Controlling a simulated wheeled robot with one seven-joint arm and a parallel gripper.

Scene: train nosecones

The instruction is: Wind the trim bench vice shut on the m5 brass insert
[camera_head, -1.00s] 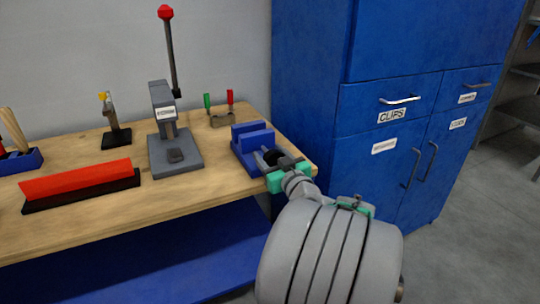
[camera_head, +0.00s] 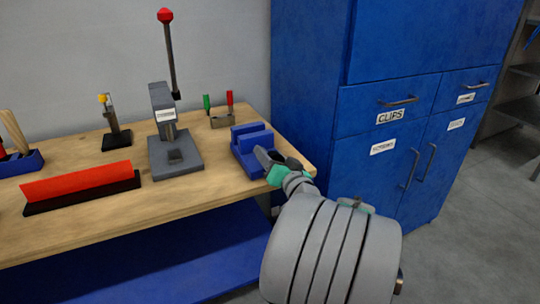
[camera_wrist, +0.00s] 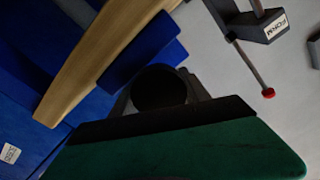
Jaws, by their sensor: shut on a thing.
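The blue trim bench vice (camera_head: 248,141) stands at the right front corner of the wooden bench, and its two jaw blocks show as parallel ridges. My gripper (camera_head: 273,162) is at the front end of the vice and is shut on the vice handle. In the wrist view a dark round part of the handle (camera_wrist: 160,88) sits at my gripper, with a blue part of the vice (camera_wrist: 142,55) behind it. A green and black finger of my gripper fills the lower part of that view. I cannot make out the m5 brass insert in either view.
A grey lever press (camera_head: 172,150) stands left of the vice. A small stand with green and red handles (camera_head: 221,117) is behind it. A red block (camera_head: 78,182) lies on the bench (camera_head: 120,215). A blue cabinet (camera_head: 365,150) rises close to the right.

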